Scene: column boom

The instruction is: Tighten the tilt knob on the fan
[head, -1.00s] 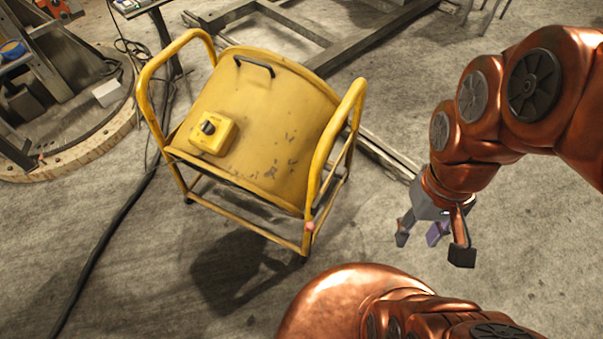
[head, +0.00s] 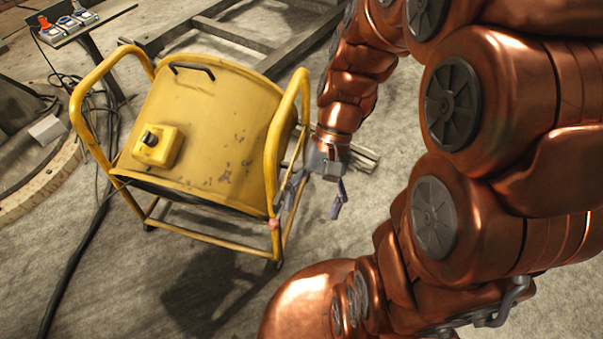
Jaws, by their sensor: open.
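The yellow drum-shaped fan (head: 215,125) sits tilted in its tubular yellow frame (head: 92,137) left of centre in the head view. A yellow box with a dark round knob (head: 150,139) is on the front left of its housing. A small reddish knob-like piece (head: 274,224) shows low on the frame's right front corner. I cannot tell which of these, if either, is the tilt knob; the outer side of the right frame is partly hidden. My gripper (head: 314,200) is open and empty, fingers pointing down, just right of the frame's right side. I cannot tell whether it touches the frame.
A small dark stand (head: 75,27) with coloured items is at the top left. Metal beams (head: 215,38) lie behind the fan. A black cable (head: 72,265) runs along the floor at left. The concrete floor in front is clear.

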